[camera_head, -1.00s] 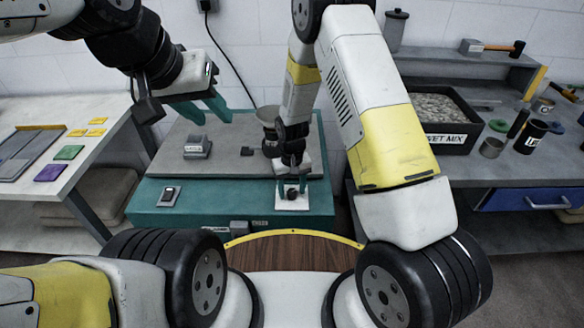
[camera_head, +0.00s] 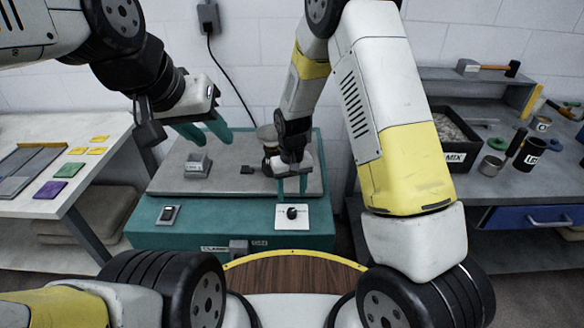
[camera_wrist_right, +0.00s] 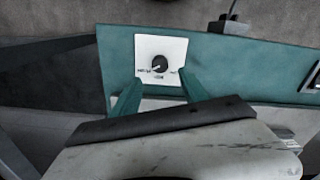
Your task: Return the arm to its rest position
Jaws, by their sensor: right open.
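My right gripper (camera_head: 291,187) is open and empty, its teal fingers spread just above the white dial plate on the front of the teal bench unit (camera_head: 160,238). The black knob (camera_head: 291,212) sits on that plate, clear of the fingertips in the head view. In the right wrist view the right gripper (camera_wrist_right: 158,88) has its fingers either side of the plate's lower part, and the knob (camera_wrist_right: 159,64) shows between and beyond the tips. My left gripper (camera_head: 203,132) is open and empty, raised above the left part of the unit.
A grey block (camera_head: 197,165) and a dark cup (camera_head: 270,160) are on the unit's top. A small switch (camera_head: 168,215) is on its front left. The left table (camera_head: 80,130) holds coloured tags. The right bench (camera_head: 510,190) holds a bin, cans and tools.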

